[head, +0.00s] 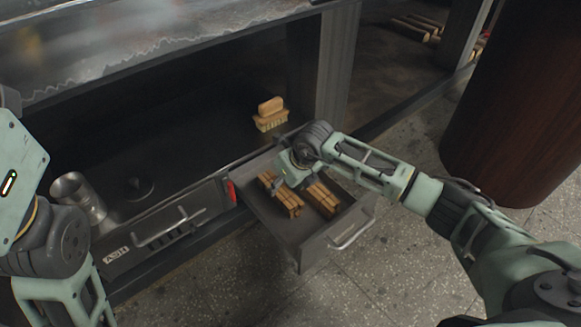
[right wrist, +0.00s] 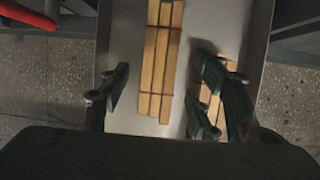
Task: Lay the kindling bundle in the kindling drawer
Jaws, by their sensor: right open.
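The kindling drawer (head: 314,254) is pulled open at the middle right of the head view. Two bundles of pale sticks lie flat in it, side by side: a left kindling bundle (head: 289,207) and a right kindling bundle (head: 323,199). My right gripper (head: 283,187) is open over the drawer. In the right wrist view, the tied left bundle (right wrist: 160,62) shows between the open fingers, apart from both. The right bundle (right wrist: 208,97) is partly hidden behind one finger. Only links of my left arm show; its gripper is out of view.
A closed ash drawer (head: 160,240) with a handle is left of the open one. A wooden-backed brush (head: 270,115) and a metal cup (head: 78,192) stand on the dark shelf. A dark red cylinder (head: 510,105) stands at right. Speckled floor lies in front.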

